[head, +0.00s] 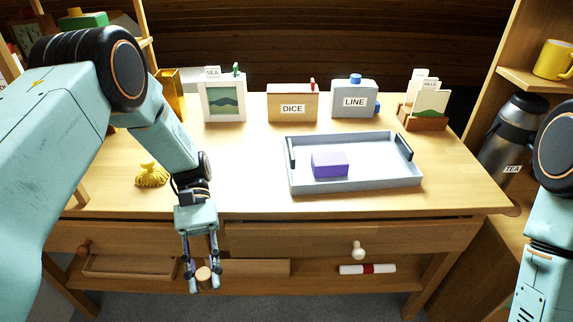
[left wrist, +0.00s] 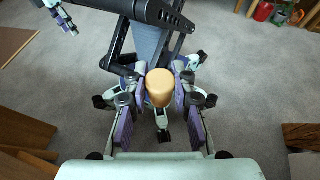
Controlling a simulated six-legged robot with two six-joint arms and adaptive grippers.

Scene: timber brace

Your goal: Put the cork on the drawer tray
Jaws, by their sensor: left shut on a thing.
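My left gripper (head: 203,277) is shut on the cork (head: 204,273), a small tan cylinder held between its fingertips. They are in front of the desk, below the level of its top. In the left wrist view the cork (left wrist: 160,86) sits between the fingers, above the grey floor. A shallow wooden tray (head: 130,268) lies under the left drawer, to the left of the gripper; I cannot tell if it is the drawer tray. My right arm is at the right edge of the head view, its gripper out of frame. A small gripper shape at the left wrist view's top left may be it.
A grey tray (head: 354,187) on the desk holds a purple block (head: 329,165). A yellow brush-like thing (head: 151,174) lies at the desk's left. The right drawer (head: 300,241) has a white knob. A red-and-white roll (head: 367,269) lies on the shelf below.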

